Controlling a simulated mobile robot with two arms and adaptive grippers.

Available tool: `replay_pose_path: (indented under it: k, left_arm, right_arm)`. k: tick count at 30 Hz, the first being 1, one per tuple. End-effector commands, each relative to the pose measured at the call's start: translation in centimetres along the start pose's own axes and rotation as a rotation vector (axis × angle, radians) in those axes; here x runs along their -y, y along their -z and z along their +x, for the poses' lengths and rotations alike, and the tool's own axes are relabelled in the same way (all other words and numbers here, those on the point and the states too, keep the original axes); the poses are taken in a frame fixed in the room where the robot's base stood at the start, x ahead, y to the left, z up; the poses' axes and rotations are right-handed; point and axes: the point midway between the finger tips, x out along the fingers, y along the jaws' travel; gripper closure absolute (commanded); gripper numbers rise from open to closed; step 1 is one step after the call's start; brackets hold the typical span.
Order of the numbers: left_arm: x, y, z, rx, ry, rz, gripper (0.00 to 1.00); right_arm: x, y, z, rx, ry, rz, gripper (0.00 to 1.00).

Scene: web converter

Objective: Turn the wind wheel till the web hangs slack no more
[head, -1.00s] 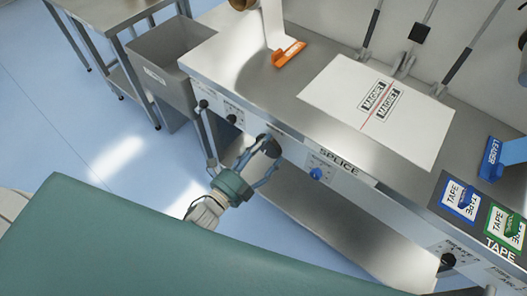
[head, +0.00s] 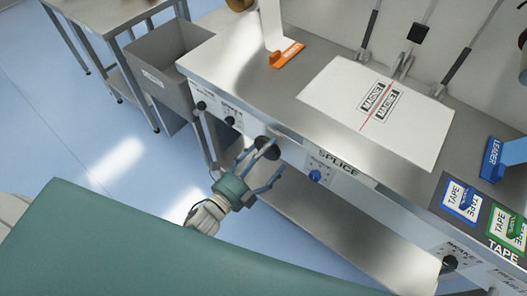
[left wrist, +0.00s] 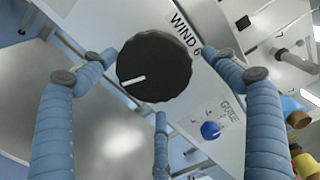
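The wind wheel is a black ribbed knob (head: 267,147) on the bench's front panel. In the left wrist view the wheel (left wrist: 154,66) has a white mark pointing left and slightly down, beside the lettering "WIND". My left gripper (head: 277,158) is in front of it. Its blue fingers are spread apart around the wheel's outline; gaps show in the wrist view, and I see no firm contact. The white web (head: 273,22) comes down from a roll (head: 240,4) at the top edge to an orange part on the bench. I cannot tell its slack. My right gripper is out of view.
A blue knob (head: 315,176) sits on the panel right of the wheel. Smaller black knobs (head: 230,121) lie left of it. A grey bin (head: 165,62) stands at the bench's left end. The orange part (head: 287,54) and a white plate (head: 340,100) are on top.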

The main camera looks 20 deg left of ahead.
Motion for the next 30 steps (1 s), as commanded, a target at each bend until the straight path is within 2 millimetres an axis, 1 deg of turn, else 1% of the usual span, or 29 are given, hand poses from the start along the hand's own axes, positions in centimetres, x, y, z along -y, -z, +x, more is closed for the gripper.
replay_pose_path:
  k: [11, 13, 17, 20, 27, 30]
  left_arm:
    - [-0.1, -0.4, 0.0, 0.006, -0.003, 0.0, 0.12]
    - [-0.1, -0.4, -0.1, 0.007, -0.003, 0.0, 0.12]
    - [-0.2, -0.4, -0.9, 0.008, -0.005, -0.001, 0.12]
    - [-0.2, -0.4, -2.5, 0.008, -0.008, -0.001, 0.12]
    - [-0.2, -0.3, -7.7, 0.006, -0.007, -0.002, 0.12]
    - [-0.1, -0.3, -9.5, 0.005, -0.006, -0.001, 0.12]
  right_arm:
    - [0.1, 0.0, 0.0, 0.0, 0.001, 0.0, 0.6]
    - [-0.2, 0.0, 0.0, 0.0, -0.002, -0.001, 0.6]
    - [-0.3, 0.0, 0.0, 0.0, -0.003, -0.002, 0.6]
    - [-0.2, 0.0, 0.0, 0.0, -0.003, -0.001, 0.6]
    - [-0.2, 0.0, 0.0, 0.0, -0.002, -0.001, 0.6]
    - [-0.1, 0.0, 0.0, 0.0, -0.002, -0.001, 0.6]
